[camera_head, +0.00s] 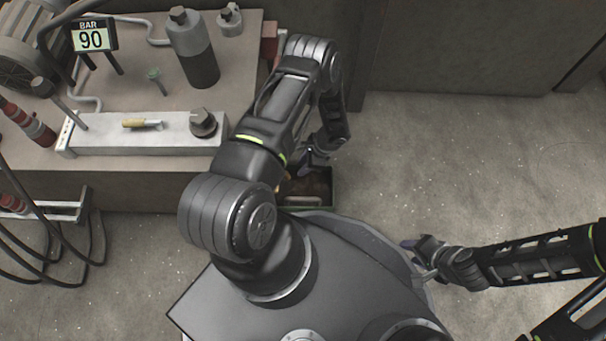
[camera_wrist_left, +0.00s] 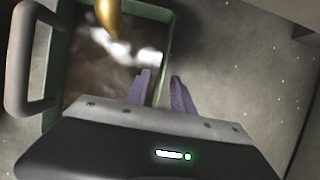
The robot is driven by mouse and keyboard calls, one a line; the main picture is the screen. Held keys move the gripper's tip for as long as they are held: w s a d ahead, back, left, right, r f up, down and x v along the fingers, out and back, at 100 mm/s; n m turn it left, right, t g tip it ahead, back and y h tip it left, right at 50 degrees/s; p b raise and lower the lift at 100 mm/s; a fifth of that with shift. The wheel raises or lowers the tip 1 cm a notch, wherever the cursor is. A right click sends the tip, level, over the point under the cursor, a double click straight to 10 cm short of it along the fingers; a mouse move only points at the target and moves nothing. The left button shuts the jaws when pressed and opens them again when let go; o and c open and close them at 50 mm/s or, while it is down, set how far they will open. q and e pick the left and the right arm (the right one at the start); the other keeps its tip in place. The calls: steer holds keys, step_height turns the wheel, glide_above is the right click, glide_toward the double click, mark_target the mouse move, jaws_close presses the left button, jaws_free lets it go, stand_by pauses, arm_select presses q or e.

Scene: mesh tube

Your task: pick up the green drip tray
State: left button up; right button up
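The green drip tray (camera_head: 333,188) sits low beside the bench front in the head view, partly hidden by my left arm. In the left wrist view the tray (camera_wrist_left: 167,48) shows green walls, a dark wet-looking inside with whitish glare, and a rounded handle (camera_wrist_left: 18,60) on its left side. My left gripper (camera_head: 308,164) is at the tray; in its wrist view the purple fingers (camera_wrist_left: 161,76) stand apart, one on each side of the tray's right wall. Contact with the wall cannot be told. My right gripper (camera_head: 416,259) is open and empty, low over the floor at the right.
A brass spout (camera_wrist_left: 108,18) hangs over the tray in the left wrist view. The bench (camera_head: 125,95) at the left carries a gauge reading 90 (camera_head: 90,36), a grey bottle (camera_head: 193,50) and a metal block (camera_head: 150,136). The floor (camera_head: 460,165) at the right is clear.

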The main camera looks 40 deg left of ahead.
arm_select(q)
steer(key=shift+c, duration=0.2)
jaws_close()
stand_by(1.2)
